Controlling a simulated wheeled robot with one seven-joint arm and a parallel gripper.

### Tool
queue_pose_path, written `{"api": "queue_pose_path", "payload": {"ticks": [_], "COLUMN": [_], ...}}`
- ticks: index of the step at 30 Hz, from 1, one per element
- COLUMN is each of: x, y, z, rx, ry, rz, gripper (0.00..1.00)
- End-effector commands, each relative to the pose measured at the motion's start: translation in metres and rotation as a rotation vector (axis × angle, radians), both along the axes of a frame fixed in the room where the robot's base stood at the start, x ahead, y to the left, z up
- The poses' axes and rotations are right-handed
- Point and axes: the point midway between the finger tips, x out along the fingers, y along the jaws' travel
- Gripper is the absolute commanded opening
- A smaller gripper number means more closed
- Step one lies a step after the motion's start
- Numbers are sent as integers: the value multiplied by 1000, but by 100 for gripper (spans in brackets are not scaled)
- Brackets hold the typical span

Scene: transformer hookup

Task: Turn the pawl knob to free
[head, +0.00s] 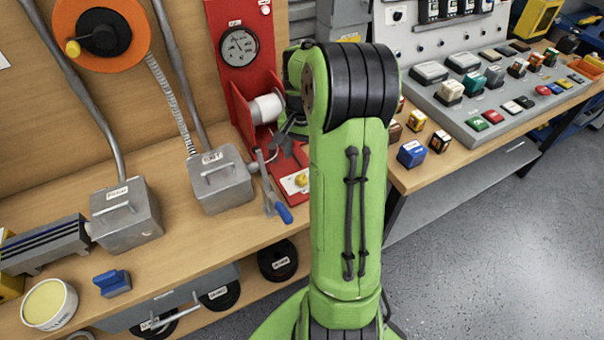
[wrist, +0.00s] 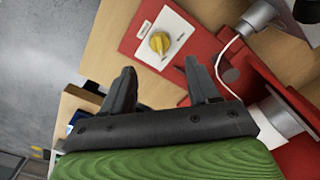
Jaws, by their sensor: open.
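The pawl knob (wrist: 159,42) is a small yellow knob on a white plate (wrist: 176,30) fixed to a red base. In the wrist view it lies beyond my fingertips, a little above the gap between them and apart from them. In the head view the yellow knob (head: 301,180) shows just left of my green arm, on the red winch base (head: 290,195). My gripper (wrist: 159,78) is open and empty, with its two dark fingers spread. In the head view my arm hides part of the red base, and the gripper (head: 287,143) is partly seen near the spool. Text on the plate is too small to read.
A red panel with a gauge (head: 239,47) and a white spool (head: 266,108) stands behind the knob. A blue-handled lever (head: 284,213) is close to its left. A grey box (head: 220,180) stands further left. Several small coloured blocks (head: 412,153) lie right of my arm.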

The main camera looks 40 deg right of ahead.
Motion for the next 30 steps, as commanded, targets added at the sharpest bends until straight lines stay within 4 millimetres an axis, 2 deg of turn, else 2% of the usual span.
{"api": "queue_pose_path", "payload": {"ticks": [1, 3, 9, 13, 20, 30], "x": [-1, -1, -1, 0, 0, 0], "y": [0, 0, 0, 0, 0, 0], "z": [-17, -35, -71, -80, -79, -79], "rx": [3, 3, 0, 0, -1, -1], "ry": [3, 3, 1, 0, 0, 0], "rz": [0, 0, 0, 0, 1, 1], "gripper": [60, 60, 60, 60, 60, 10]}}
